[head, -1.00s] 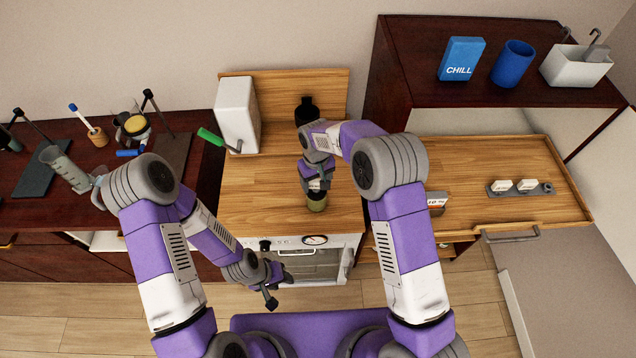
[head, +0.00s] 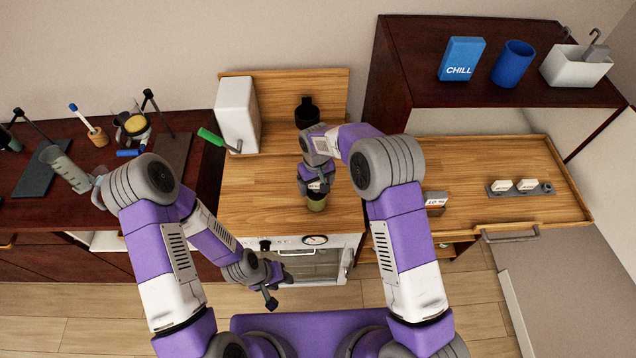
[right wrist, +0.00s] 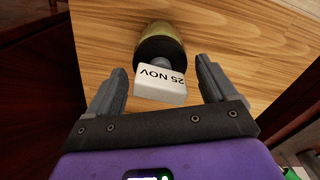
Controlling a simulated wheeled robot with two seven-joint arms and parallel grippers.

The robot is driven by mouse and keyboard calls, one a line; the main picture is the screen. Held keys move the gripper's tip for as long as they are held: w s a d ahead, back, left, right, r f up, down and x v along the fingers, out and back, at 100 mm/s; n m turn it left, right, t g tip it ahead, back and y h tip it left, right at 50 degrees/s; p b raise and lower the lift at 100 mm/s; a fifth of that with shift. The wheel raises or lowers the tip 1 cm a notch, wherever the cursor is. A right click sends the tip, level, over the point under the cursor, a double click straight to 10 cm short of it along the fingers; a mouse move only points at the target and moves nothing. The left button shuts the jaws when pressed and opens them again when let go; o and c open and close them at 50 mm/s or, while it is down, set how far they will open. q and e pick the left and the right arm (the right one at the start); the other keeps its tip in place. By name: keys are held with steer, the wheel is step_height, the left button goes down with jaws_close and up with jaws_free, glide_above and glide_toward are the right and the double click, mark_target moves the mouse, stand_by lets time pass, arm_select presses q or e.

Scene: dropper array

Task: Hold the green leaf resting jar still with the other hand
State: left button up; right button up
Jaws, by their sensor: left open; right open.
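A small olive-green jar (head: 317,204) stands on the wooden counter near its front edge, partly hidden by my right gripper (head: 315,188). In the right wrist view the jar (right wrist: 160,31) shows a dark neck and a white tag (right wrist: 160,82) reading "25 NOV". My right gripper (right wrist: 162,68) is open, with one finger on each side of the tag and a visible gap to each. My left gripper (head: 270,287) is open and empty, low in front of the counter and left of the jar.
A white box (head: 237,115) and a dark bottle (head: 307,112) stand at the back of the counter. A green-handled tool (head: 212,137) is beside the box. A wooden tray (head: 500,165) lies to the right, under a dark shelf (head: 480,92). The counter left of the jar is clear.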

steer(key=shift+r, duration=0.15)
step_height(320, 180, up, 7)
steer(key=shift+r+b, duration=0.2)
steer(key=shift+b, duration=0.15)
stand_by(0.6)
